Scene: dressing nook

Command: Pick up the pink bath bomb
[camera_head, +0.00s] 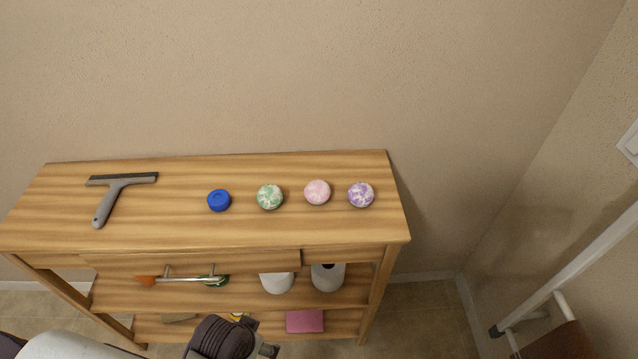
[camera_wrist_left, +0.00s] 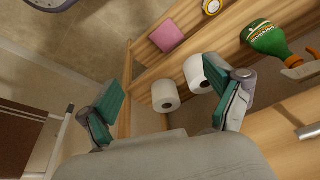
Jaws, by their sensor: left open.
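The pink bath bomb (camera_head: 317,192) is a round pink-and-white ball on the wooden table top, right of centre in the head view. A green-and-white bath bomb (camera_head: 270,197) sits to its left and a purple-and-white one (camera_head: 361,195) to its right, each apart from it. My left arm comes in at the bottom of the head view, in front of and below the table top; its fingertips are not clear there. In the left wrist view my left gripper (camera_wrist_left: 165,105) is open and empty, facing the lower shelves. The pink bath bomb is not in that view. My right gripper is not in view.
A blue round item (camera_head: 219,200) and a grey squeegee (camera_head: 107,196) lie on the table top (camera_head: 180,232). The shelves below hold toilet rolls (camera_head: 328,277), a pink block (camera_head: 305,321) and a green bottle (camera_wrist_left: 268,40). A white-framed stand (camera_head: 570,290) is at right.

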